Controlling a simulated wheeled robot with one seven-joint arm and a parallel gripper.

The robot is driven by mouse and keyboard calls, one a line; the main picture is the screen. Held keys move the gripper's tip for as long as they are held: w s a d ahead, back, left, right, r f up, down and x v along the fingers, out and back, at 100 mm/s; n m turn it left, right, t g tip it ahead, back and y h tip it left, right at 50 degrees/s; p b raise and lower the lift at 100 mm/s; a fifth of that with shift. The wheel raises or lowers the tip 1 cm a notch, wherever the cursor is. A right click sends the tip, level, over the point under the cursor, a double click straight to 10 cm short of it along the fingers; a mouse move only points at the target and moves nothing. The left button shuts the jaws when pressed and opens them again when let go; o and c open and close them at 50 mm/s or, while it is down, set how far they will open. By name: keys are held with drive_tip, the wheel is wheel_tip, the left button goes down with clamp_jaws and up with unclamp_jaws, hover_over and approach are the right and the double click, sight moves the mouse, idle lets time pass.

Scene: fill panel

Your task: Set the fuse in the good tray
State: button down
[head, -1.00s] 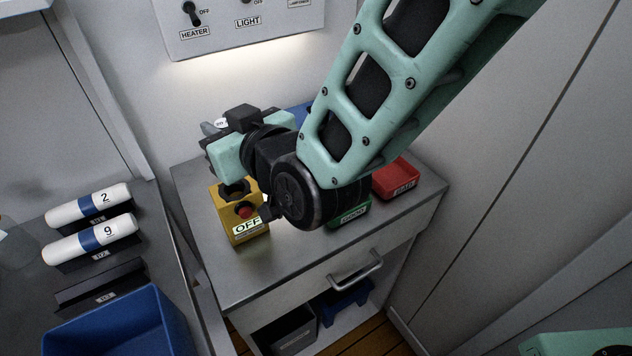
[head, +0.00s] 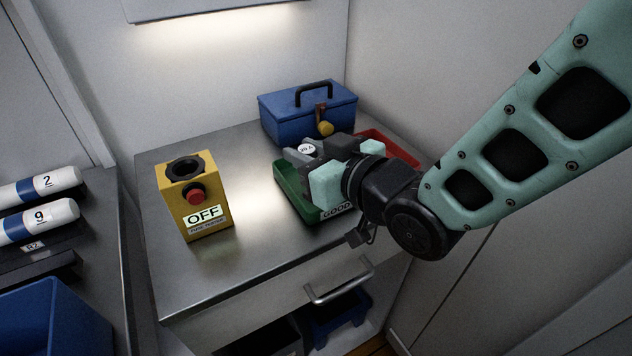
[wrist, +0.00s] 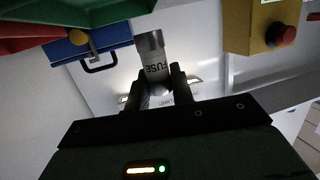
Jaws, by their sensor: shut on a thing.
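The fuse (wrist: 152,62) is a pale cylinder with a grey end cap and the word FUSE on it. My gripper (wrist: 158,88) is shut on it in the wrist view. In the head view my gripper (head: 298,155) is above the left and back part of the green good tray (head: 290,191), and the fuse's round end (head: 307,149) shows there. The green tray, labelled GOOD, stands on the metal cabinet top, partly hidden by my gripper. The wrist view also shows a green edge at top left. The fuse appears held above the tray.
A red tray (head: 393,143) stands right of the green one, partly behind my arm. A blue toolbox (head: 290,119) with a padlock is behind. A yellow box (head: 205,222) with a red button and OFF sign stands left. The cabinet top (head: 243,249) between is clear.

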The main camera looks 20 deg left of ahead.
drive_tip(key=shift+f, duration=2.65)
drive_tip(key=shift+f, duration=0.2)
drive_tip(key=c, duration=1.2)
unclamp_jaws()
drive_tip(key=shift+r, duration=0.15)
drive_tip(key=shift+r, duration=0.15)
drive_tip(key=b+v, duration=0.1)
drive_tip(key=v, duration=0.6)
drive_tip(key=shift+s+d, duration=0.2)
